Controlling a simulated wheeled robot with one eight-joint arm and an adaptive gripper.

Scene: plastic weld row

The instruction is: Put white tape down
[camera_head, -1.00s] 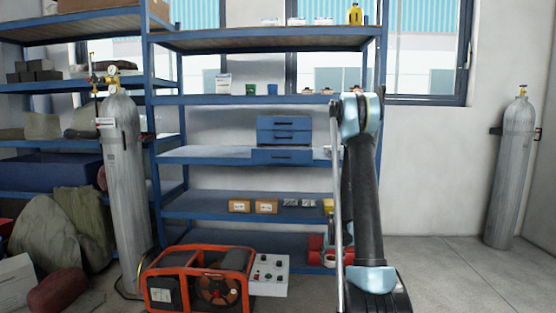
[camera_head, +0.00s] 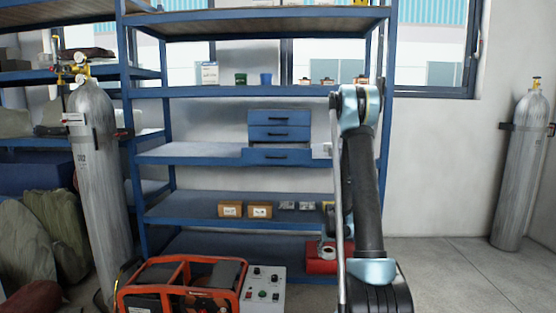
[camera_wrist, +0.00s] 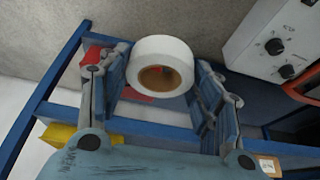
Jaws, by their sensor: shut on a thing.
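The white tape (camera_wrist: 165,45) is a thick roll with a brown core. It sits between the two fingers of my gripper (camera_wrist: 163,68), which is shut on it. In the head view the tape (camera_head: 329,253) shows small beside my arm, in front of a red object (camera_head: 316,267) at the lowest shelf level. Most of my gripper is hidden behind my arm there. In the wrist view, red shows behind the fingers and below the roll. I cannot tell whether the tape touches anything beneath it.
The blue shelf rack (camera_head: 190,153) holds a blue drawer unit (camera_head: 279,133) and small boxes (camera_head: 230,211). An orange-framed machine (camera_head: 180,292) and a control box (camera_head: 264,288) stand on the floor before it. Gas cylinders (camera_head: 97,170) (camera_head: 520,165) stand at both sides. Floor at the right is clear.

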